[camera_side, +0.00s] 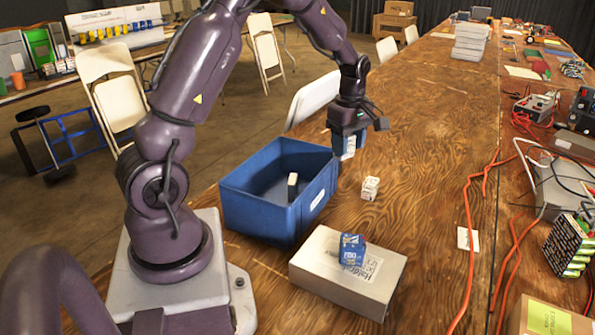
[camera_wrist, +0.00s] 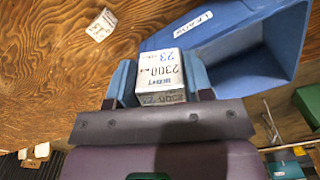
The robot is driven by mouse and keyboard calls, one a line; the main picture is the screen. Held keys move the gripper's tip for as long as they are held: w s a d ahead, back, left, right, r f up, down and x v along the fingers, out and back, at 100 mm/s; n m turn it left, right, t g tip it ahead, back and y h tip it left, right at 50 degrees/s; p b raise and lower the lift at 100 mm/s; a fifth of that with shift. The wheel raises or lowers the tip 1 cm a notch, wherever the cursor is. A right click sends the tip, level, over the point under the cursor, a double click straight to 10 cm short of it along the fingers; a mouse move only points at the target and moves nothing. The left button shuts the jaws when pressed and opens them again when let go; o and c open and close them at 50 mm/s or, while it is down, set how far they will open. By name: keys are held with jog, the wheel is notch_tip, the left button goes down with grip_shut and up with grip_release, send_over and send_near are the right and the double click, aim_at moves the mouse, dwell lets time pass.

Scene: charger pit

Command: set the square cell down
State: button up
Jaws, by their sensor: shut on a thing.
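The square cell (camera_wrist: 162,72) is a white block with blue and dark print reading "2300" in the wrist view. My gripper (camera_side: 348,146) is shut on it, with a blue finger on each side. In the side view the gripper points down, above the table near the blue bin's far right corner. The held cell shows there only in part. A second white printed block (camera_side: 370,188) lies on the table below and to the right of the gripper, apart from it; it also shows in the wrist view (camera_wrist: 101,25).
In front lies a white box (camera_side: 322,283) with a blue printed block (camera_side: 352,249) on top. Red cables (camera_side: 470,235) run along the right. Wood between is mostly clear.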

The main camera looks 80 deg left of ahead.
notch_tip(320, 180, up, 6)
jog(key=shift+a+r, duration=0.1)
jog(key=shift+r, duration=0.05)
jog(key=s+a+m, duration=0.4)
jog(key=a+m, duration=0.3)
jog(key=a, duration=0.6)
jog(key=s+a+m, duration=0.4)
jog(key=a+m, duration=0.2)
jog(key=a, duration=0.8)
notch_tip(320, 180, down, 18)
jog(key=shift+s+d+f, duration=0.1)
jog(key=shift+f, duration=2.65)
jog(key=shift+f, duration=0.1)
jog(key=o, duration=1.1)
